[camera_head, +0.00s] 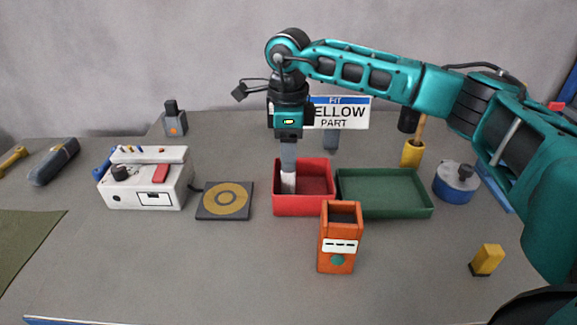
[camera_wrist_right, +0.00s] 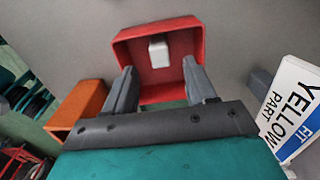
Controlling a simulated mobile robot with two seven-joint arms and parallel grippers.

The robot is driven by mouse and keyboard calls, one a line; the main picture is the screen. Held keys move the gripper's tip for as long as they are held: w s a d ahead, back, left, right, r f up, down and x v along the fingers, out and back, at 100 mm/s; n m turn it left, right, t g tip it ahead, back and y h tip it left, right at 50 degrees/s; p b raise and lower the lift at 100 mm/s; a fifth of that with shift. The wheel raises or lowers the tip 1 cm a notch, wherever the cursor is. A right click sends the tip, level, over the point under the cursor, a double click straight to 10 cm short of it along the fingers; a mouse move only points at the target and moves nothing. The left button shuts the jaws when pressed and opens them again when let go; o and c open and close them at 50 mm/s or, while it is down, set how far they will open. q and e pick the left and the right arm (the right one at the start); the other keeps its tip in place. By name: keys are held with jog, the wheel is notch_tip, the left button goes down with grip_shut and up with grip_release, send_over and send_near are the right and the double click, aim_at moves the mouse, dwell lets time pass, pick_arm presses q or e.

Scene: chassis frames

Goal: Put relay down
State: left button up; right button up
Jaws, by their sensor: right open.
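A small white block (camera_head: 288,183), which looks like the relay, is inside the red bin (camera_head: 318,205). In the right wrist view the white block (camera_wrist_right: 158,52) lies inside the red bin (camera_wrist_right: 125,50), beyond the fingertips. My right gripper (camera_head: 288,166) points down over the left part of the bin. In the right wrist view its two fingers (camera_wrist_right: 158,72) are spread, with nothing between them. In the head view the fingers cover the block's upper part. My left gripper is out of view.
A green tray (camera_head: 385,214) adjoins the red bin on the right. An orange holder (camera_head: 337,250) stands in front. A sign (camera_head: 340,113) stands behind.

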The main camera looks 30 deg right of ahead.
notch_tip(320, 180, up, 7)
jog(key=shift+f, duration=0.15)
jog(key=shift+f, duration=0.1)
dwell(0.5)
